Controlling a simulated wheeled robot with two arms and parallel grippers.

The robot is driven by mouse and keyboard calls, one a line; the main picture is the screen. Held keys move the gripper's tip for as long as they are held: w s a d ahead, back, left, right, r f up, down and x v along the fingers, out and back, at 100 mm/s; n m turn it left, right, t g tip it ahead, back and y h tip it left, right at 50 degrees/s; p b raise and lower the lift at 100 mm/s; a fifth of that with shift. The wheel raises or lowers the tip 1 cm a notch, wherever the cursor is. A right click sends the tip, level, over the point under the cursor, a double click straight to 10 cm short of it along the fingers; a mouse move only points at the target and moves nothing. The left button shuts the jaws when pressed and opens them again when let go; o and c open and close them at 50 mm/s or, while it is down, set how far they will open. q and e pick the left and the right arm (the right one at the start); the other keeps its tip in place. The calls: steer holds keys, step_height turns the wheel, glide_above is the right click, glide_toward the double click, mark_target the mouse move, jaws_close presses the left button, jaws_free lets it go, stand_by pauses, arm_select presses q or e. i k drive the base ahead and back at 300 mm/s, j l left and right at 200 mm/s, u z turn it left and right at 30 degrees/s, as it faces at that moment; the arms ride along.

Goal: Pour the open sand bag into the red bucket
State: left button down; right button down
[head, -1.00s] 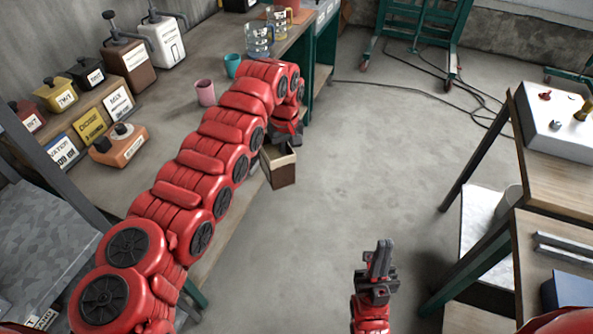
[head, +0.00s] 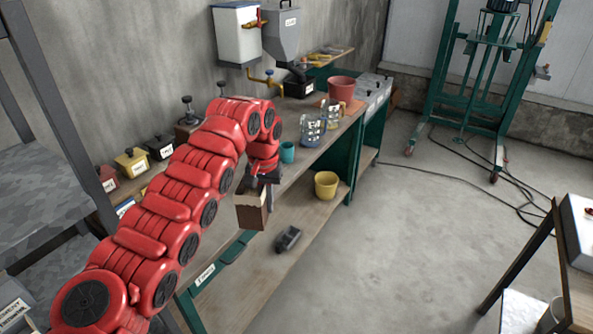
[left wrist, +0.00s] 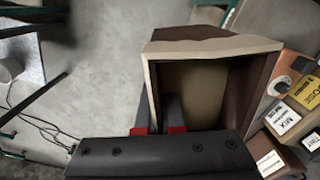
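The open sand bag (head: 252,210) is brown with a cream top band. It hangs upright below my left gripper (head: 262,172), beside the bench's front edge. The left wrist view shows its open mouth (left wrist: 262,43) and tan inside. The left fingers (left wrist: 160,115) are at the bag's near left wall, seemingly shut on it. The red bucket (head: 341,90) stands upright on the bench's far part, right of and beyond the bag. My right gripper is not in view.
On the bench (head: 305,165), a teal cup (head: 287,152) and clear jugs (head: 312,130) stand between the bag and the bucket. A yellow bucket (head: 326,184) and a dark object (head: 288,239) are on the lower shelf. Open floor (head: 420,260) lies to the right.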

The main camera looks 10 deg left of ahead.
mark_target(341, 88)
steer(key=i+z, duration=0.3)
steer(key=i, duration=0.4)
steer(key=i+j+z, duration=0.1)
steer(key=i+z, duration=0.35)
steer(key=i, duration=2.15)
steer(key=i+u, duration=0.3)
steer(key=i, duration=0.2)
steer(key=i+l+u, duration=0.3)
steer(key=i, duration=0.15)
steer(key=i+u, duration=0.45)
steer(key=i+l+u, duration=0.25)
steer(key=u, duration=0.2)
steer(key=i+l+u, duration=0.3)
steer(key=u, duration=0.15)
